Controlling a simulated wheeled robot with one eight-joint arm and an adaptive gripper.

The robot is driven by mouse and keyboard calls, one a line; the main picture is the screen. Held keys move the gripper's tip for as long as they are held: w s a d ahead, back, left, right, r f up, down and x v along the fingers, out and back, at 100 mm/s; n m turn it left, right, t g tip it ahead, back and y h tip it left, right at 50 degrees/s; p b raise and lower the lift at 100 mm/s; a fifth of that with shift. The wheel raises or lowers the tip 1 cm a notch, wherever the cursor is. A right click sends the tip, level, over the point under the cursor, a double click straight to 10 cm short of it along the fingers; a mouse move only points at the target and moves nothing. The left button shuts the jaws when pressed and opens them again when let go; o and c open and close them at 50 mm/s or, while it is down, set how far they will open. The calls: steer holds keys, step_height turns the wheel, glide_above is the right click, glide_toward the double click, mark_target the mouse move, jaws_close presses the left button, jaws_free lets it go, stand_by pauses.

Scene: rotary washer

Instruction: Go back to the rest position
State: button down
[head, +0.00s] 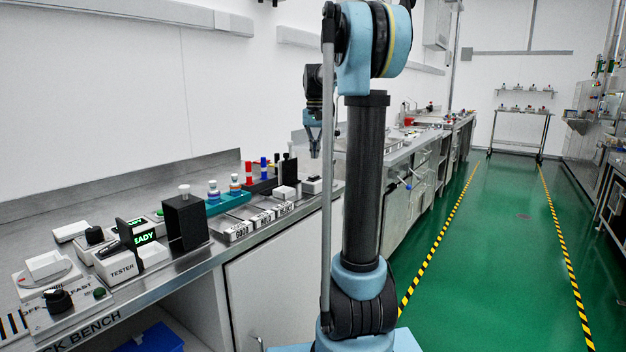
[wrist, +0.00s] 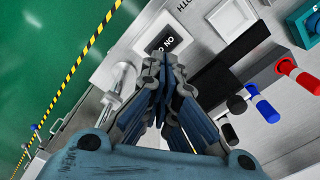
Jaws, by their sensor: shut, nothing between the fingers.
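My gripper (head: 314,145) hangs above the far part of the near bench in the head view, pointing down, with its tips above the bench top. In the wrist view my gripper (wrist: 160,75) has its fingers drawn together at the tips, with nothing between them. Below it in that view are a white box with a dark panel (wrist: 167,43) and a black block (wrist: 222,72). My gripper looks apart from both. My arm's upright link stands in the middle of the head view and hides part of the bench behind it.
The steel bench (head: 208,258) runs along the left. It carries a tester (head: 132,258), a black box (head: 186,222), a teal tray (head: 230,202) and red and blue pegs (head: 263,168). The green floor (head: 485,240) between the striped lines is clear.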

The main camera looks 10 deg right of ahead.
steer(key=shift+s, duration=0.1)
steer(key=s+f+n+t, duration=0.1)
steer(key=s+f, duration=0.4)
steer(key=s, duration=0.6)
steer(key=s+f+n, duration=0.1)
steer(key=s+f, duration=0.3)
steer(key=s, duration=0.7)
steer(key=s+a+f+n+t, duration=0.1)
steer(key=s+f, duration=1.4)
steer(key=f, duration=0.1)
steer(key=shift+s+f, duration=0.2)
steer(key=shift+f, duration=0.15)
steer(key=shift+a, duration=0.1)
